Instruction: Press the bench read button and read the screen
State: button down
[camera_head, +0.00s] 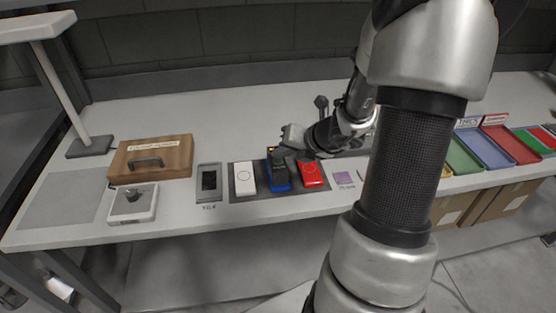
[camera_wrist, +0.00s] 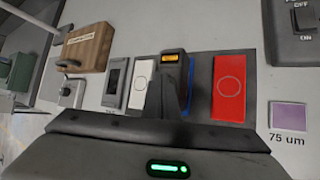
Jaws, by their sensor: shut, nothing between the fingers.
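A dark mat (camera_head: 262,192) on the bench holds a white unit (camera_head: 245,178), a blue unit (camera_head: 281,185) and a red unit (camera_head: 312,175). The white and red units carry a circle mark; they also show in the wrist view, white (camera_wrist: 141,86) and red (camera_wrist: 229,88). My gripper (camera_head: 279,160) is shut and empty, pointing down over the blue unit and hiding much of it. I cannot tell whether the fingertips touch it. A small orange lit display (camera_wrist: 173,58) shows just beyond the fingers in the wrist view; its text is too small to read.
Left of the mat are a grey unit with a dark screen (camera_head: 208,183), a knob box (camera_head: 133,203) and a wooden case (camera_head: 151,156). A purple sample square (camera_wrist: 289,115), labelled 75 um, lies to the right. Coloured trays (camera_head: 485,150) stand farther right. The bench behind is mostly clear.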

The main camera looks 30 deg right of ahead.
aim_at(281, 163)
jog(key=shift+f, duration=0.25)
dwell(0.4)
jog(key=shift+r+p, duration=0.65)
jog(key=shift+r, duration=0.2)
notch_tip(281, 163, up, 5)
jog(key=p, duration=0.5)
dwell(0.4)
